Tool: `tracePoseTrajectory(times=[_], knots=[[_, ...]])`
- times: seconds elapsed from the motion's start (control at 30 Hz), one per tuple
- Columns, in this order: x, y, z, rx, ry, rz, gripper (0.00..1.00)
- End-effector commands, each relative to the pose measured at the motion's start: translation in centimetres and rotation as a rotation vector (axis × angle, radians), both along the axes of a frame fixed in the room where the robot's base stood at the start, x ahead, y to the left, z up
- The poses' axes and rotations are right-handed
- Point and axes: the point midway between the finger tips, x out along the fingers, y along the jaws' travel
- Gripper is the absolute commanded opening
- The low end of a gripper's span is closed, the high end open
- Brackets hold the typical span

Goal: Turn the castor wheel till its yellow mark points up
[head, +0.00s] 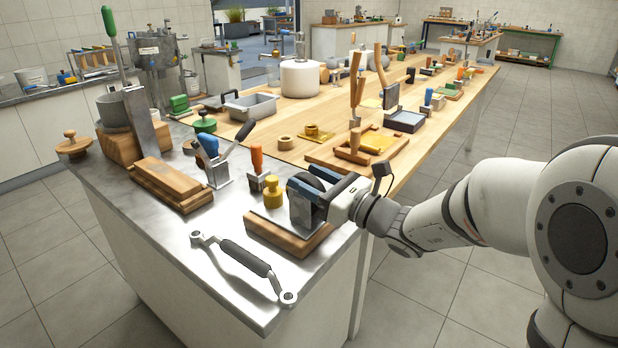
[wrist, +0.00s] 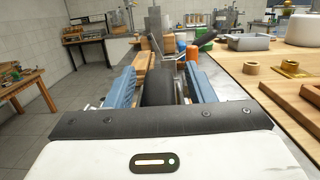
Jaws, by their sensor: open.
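The castor wheel (head: 312,180) is dark and sits in a grey metal bracket (head: 300,212) on a wooden block (head: 285,236) near the counter's right edge. My gripper (head: 306,188) comes in from the right, its blue fingers open. In the wrist view the wheel (wrist: 158,88) lies between the two blue fingers (wrist: 160,84), with one finger on each side. A gap shows beside the wheel; I cannot tell whether either finger touches it. Much of the wheel is hidden by the fingers and bracket in the head view. I see no yellow mark on it in either view.
A metal lever with a dark grip (head: 245,259) lies at the counter's front. A yellow knobbed weight (head: 272,192), an orange-handled tool (head: 257,162) and a blue-handled clamp (head: 210,150) stand close behind the block. A wooden tray (head: 330,158) lies behind my gripper.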

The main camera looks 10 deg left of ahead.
Motion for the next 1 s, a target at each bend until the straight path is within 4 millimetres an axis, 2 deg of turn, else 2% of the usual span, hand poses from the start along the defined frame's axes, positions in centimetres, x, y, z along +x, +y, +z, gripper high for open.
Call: tracePoseTrajectory(times=[0.3, 0.43, 0.57, 0.87, 1.0], knots=[[-1.8, -4.8, -0.6, 0.000, 0.000, -0.005, 0.49], [-2.3, -6.2, -0.8, 0.000, -0.001, -0.003, 0.49], [-2.6, -6.8, -1.0, 0.000, 0.000, -0.002, 0.49], [-2.7, -6.8, -1.0, -0.003, -0.001, 0.001, 0.49], [-4.0, -6.5, -1.4, -0.067, -0.035, 0.044, 0.49]])
